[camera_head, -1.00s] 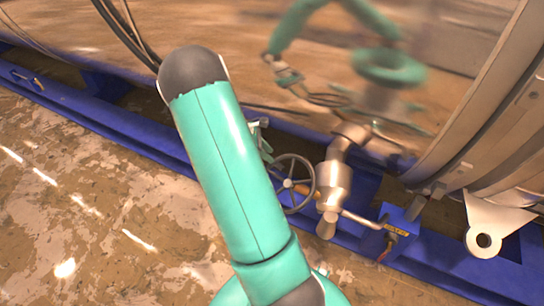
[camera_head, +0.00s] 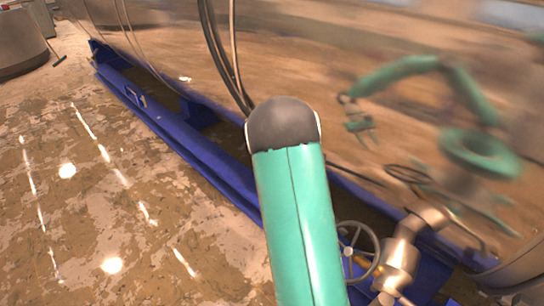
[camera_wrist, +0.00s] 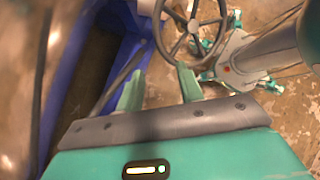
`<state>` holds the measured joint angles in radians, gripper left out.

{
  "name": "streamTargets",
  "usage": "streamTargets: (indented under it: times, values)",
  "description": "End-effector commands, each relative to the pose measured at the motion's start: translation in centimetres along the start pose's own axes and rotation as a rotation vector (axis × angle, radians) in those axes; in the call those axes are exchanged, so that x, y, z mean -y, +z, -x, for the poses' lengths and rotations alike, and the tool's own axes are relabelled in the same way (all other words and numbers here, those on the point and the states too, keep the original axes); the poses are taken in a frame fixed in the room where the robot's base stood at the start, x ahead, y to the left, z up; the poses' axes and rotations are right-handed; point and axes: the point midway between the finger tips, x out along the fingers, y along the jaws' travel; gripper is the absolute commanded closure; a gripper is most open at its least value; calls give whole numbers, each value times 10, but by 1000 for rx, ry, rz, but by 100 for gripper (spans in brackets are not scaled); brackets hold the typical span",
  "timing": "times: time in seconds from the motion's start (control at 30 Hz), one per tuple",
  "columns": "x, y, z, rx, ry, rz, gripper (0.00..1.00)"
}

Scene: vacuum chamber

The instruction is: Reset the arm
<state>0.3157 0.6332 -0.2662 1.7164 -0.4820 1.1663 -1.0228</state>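My gripper (camera_wrist: 160,88) shows in the wrist view with its two green fingers apart and nothing held between them. A spoked handwheel (camera_wrist: 190,22) lies beyond the fingertips; the reflection in the chamber wall suggests a gap between gripper and wheel. In the head view my green arm link with a dark rounded elbow rises at the centre. It hides my gripper there. The handwheel (camera_head: 358,250) shows just right of the link, beside a metal valve body (camera_head: 398,262).
A blue support frame (camera_head: 165,125) runs along the foot of the shiny chamber wall (camera_head: 330,65), which mirrors my arm and body. Dark cables (camera_head: 222,55) hang down the wall. Open, stained floor (camera_head: 90,200) lies to the left. A grey cylinder (camera_head: 20,42) stands far left.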

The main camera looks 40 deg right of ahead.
Motion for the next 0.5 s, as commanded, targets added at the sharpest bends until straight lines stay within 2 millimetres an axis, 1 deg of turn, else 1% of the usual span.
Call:
streamTargets:
  times: [0.17,0.27,0.37,0.47,0.5]
  values:
    - [0,0,0,0,0,0,63]
    - [3,0,7,-14,9,-12,63]
    - [14,-2,26,-59,34,-52,63]
    - [34,-4,57,-135,68,-120,63]
    - [44,-5,70,-172,83,-150,63]
